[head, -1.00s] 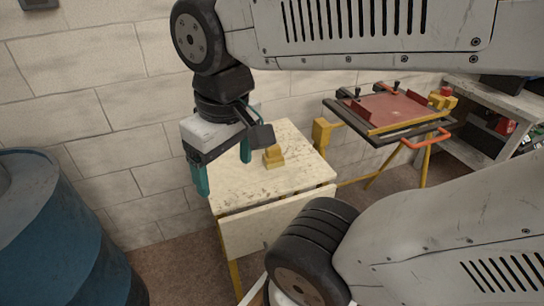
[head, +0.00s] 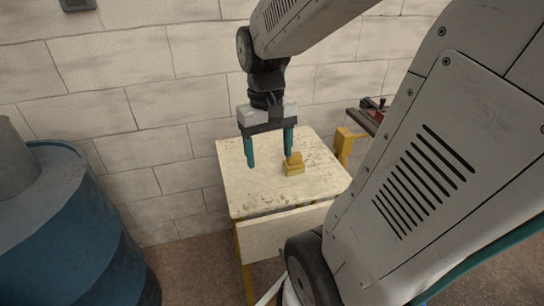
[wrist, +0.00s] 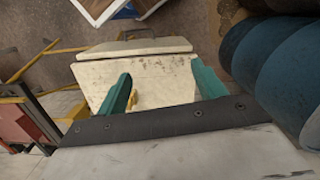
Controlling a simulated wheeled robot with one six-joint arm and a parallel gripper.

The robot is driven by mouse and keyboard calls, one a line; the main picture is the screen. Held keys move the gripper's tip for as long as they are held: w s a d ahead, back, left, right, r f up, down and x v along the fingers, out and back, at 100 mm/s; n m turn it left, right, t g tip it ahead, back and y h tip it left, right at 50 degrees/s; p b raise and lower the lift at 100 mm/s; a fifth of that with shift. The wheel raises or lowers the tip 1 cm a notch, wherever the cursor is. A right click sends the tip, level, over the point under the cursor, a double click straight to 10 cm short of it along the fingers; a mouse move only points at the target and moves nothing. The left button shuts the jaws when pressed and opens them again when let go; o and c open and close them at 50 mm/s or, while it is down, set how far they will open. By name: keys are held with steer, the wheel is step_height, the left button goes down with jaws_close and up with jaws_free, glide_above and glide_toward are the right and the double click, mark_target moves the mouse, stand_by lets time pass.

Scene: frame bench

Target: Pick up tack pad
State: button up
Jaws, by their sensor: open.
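The tack pad, which I take to be the small yellow block with a raised part (head: 293,166), sits on the worn cream table top (head: 240,187). My gripper (head: 268,158) is open and empty, pointing down with two teal fingers. In the head view it appears over the table, with the yellow block by its right finger; whether they touch I cannot tell, but the gripper seems higher. In the wrist view, a bit of the yellow block (wrist: 133,98) shows beside the left finger, and the rest is hidden behind it.
A blue drum (head: 75,225) stands on the left, apart from the table. A pale block wall (head: 150,100) is behind the table. The table top around the yellow block is clear.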

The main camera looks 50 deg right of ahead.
mark_target(294, 154)
steer(key=w+d+f, duration=0.2)
steer(key=d+f, duration=0.1)
steer(key=d, duration=0.3)
steer(key=w+d+f+m, duration=0.1)
steer(key=w+d+f, duration=0.1)
steer(key=d, duration=0.4)
steer(key=w+d+f+m, duration=0.1)
steer(key=w+d+f, duration=0.1)
steer(key=d, duration=0.4)
steer(key=shift+w+d+f+t, duration=0.15)
steer(key=shift+f+t, duration=0.05)
steer(key=shift+f, duration=0.25)
steer(key=shift+w+d+f+t, duration=0.1)
steer(key=shift+d+f+t, duration=0.1)
steer(key=shift+f, duration=0.2)
steer(key=shift+w+d, duration=0.15)
steer(key=shift+w, duration=0.2)
steer(key=f, duration=0.7)
steer(key=shift+w+d+f, duration=0.1)
steer(key=shift+d+f, duration=0.2)
steer(key=c, duration=1.2)
steer(key=shift+o, duration=0.2)
steer(key=shift+r, duration=0.15)
